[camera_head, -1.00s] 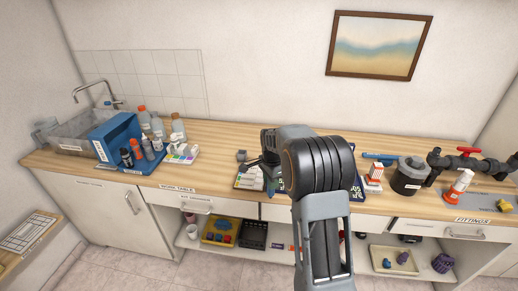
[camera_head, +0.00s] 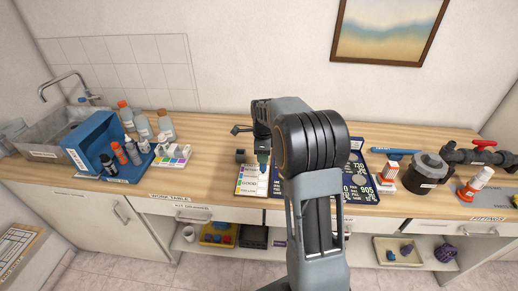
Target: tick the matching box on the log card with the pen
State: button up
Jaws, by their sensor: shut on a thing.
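A white card with coloured rows (camera_head: 250,181) lies on the wooden counter, left of my arm; one row reads "GOOD". It appears to be the log card. My gripper (camera_head: 262,146) is above the card's right side, pointing down. It is shut on a dark teal, upright pen-like thing (camera_head: 263,158), which I take to be the pen. Its lower end is over or at the card; I cannot tell whether it touches. The tick boxes are too small to make out, and my arm may hide part of the card.
A dark blue board with numbers (camera_head: 359,180) lies partly behind my arm. A blue bin with bottles (camera_head: 92,147) and a colour-patch tray (camera_head: 173,156) are farther left. The counter between is clear.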

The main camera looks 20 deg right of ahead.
aim_at(263, 168)
jog(key=shift+f+b, duration=2.2)
jog(key=shift+f, duration=0.6)
jog(key=shift+f+b, duration=0.35)
jog(key=shift+f, duration=0.25)
jog(key=shift+r+p, duration=2.75)
jog(key=shift+r, duration=0.8)
